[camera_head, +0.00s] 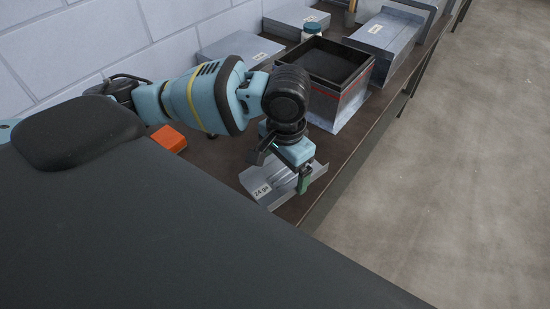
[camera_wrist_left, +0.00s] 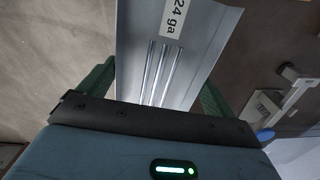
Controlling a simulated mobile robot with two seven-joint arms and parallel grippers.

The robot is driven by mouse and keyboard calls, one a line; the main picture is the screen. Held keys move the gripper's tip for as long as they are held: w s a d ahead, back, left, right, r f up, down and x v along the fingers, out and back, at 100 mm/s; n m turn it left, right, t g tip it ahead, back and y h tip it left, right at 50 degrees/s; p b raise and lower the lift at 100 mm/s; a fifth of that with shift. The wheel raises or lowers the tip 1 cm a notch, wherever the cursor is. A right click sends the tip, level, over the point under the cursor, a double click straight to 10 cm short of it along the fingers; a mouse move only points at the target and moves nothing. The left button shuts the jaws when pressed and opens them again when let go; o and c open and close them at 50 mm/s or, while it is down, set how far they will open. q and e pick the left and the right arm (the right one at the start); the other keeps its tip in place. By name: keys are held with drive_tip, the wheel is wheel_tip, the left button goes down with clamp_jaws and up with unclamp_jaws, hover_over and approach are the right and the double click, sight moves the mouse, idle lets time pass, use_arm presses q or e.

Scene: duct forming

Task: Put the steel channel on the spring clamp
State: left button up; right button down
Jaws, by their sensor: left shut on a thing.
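The steel channel (camera_head: 262,180) is a grey bent sheet-metal piece with a white "24 ga" label, low over or at the dark bench near its front edge. My left gripper (camera_head: 283,172) is above it and shut on it. In the left wrist view the channel (camera_wrist_left: 195,62) lies between the two green fingers (camera_wrist_left: 155,92), its label pointing away from my palm. I cannot make out the spring clamp for certain in either view. My right gripper is not in view.
An open-topped metal duct box (camera_head: 342,105) stands just behind the gripper. Sheet-metal pieces (camera_head: 390,35) and a small jar (camera_head: 311,31) are farther back. An orange object (camera_head: 168,139) lies on the bench to the left. The floor (camera_head: 450,160) is clear at right.

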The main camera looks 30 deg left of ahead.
sight(288, 180)
use_arm(q)
drive_tip(key=m, duration=0.2)
drive_tip(key=f+m, duration=0.1)
drive_tip(key=shift+d+f+m, duration=0.15)
drive_tip(key=shift+d+m, duration=0.15)
drive_tip(key=shift+m, duration=0.1)
drive_tip(key=m, duration=0.1)
drive_tip(key=f+m, duration=0.1)
drive_tip(key=m, duration=0.3)
drive_tip(key=shift+s+d+f, duration=0.2)
drive_tip(key=shift+d+f, duration=0.1)
drive_tip(key=shift+f, duration=0.1)
drive_tip(key=f+m, duration=0.1)
drive_tip(key=m, duration=0.3)
drive_tip(key=f+m, duration=0.1)
drive_tip(key=m, duration=0.1)
drive_tip(key=shift+s+d+f+m+p, duration=0.3)
drive_tip(key=shift+s+f+m+p, duration=0.05)
drive_tip(key=shift+m, duration=0.05)
drive_tip(key=w+a, duration=0.3)
drive_tip(key=w+a+f, duration=0.1)
drive_tip(key=w+a, duration=0.3)
drive_tip(key=w+a+b, duration=0.1)
drive_tip(key=w+a, duration=0.2)
drive_tip(key=w, duration=0.1)
drive_tip(key=shift+w+a+f, duration=0.2)
drive_tip(key=shift+a, duration=0.05)
drive_tip(key=shift+w+a+f, duration=0.15)
drive_tip(key=shift+w+a, duration=0.05)
drive_tip(key=shift+f, duration=1.6)
